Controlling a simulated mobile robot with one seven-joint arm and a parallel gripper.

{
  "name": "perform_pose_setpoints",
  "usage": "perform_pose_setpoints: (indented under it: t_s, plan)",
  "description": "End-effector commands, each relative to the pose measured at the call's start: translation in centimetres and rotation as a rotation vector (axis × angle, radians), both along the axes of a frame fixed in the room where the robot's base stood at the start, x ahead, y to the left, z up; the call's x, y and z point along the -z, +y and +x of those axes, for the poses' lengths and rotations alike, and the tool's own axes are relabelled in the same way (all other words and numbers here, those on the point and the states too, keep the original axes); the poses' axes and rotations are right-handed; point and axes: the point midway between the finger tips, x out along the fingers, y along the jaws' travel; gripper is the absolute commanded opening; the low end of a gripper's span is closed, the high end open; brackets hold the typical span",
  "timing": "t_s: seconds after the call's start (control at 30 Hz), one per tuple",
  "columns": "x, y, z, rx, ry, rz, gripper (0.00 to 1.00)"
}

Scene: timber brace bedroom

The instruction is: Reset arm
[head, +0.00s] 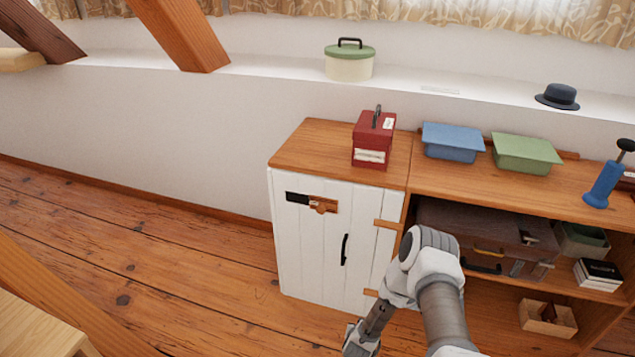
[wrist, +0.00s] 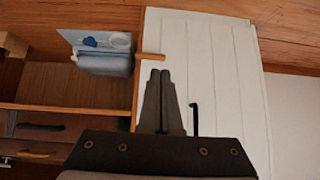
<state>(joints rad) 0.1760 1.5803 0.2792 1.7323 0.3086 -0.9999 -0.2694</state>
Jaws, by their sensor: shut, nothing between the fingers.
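My gripper shows in the wrist view (wrist: 160,76) with its two dark fingers together and nothing between them. It points toward the white plank door (head: 315,235) of the cabinet, near the black handle (head: 344,249). The door also shows in the wrist view (wrist: 225,75) and appears closed. In the head view my arm reaches down in front of the cabinet, with its end at the bottom edge; the fingertips cannot be made out clearly there.
A red box (head: 372,140), blue bin (head: 453,141), green bin (head: 525,152) and blue pump-like object (head: 604,184) stand on the wooden top. A brown suitcase (head: 470,228) lies on the open shelf. A blue container (wrist: 103,63) shows in the wrist view. Floor left of the cabinet is clear.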

Motion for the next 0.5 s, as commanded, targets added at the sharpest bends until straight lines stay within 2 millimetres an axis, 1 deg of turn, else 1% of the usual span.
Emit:
perform_pose_setpoints:
  t_s: [0.03,0.17,0.2,0.27,0.33,0.47,0.5]
  plan:
    - [-2.2,0.0,1.8,-0.016,-0.018,0.005,0.0]
    - [-6.0,0.4,4.1,-0.058,-0.015,0.026,0.0]
    - [-7.3,0.5,4.8,-0.072,-0.014,0.033,0.0]
    - [-9.5,0.8,5.8,-0.095,-0.011,0.041,0.0]
    - [-12.2,1.1,6.8,-0.121,-0.008,0.049,0.0]
    - [-17.2,1.5,8.0,-0.168,0.004,0.06,0.0]
    - [-18.8,1.6,8.3,-0.181,0.007,0.063,0.0]
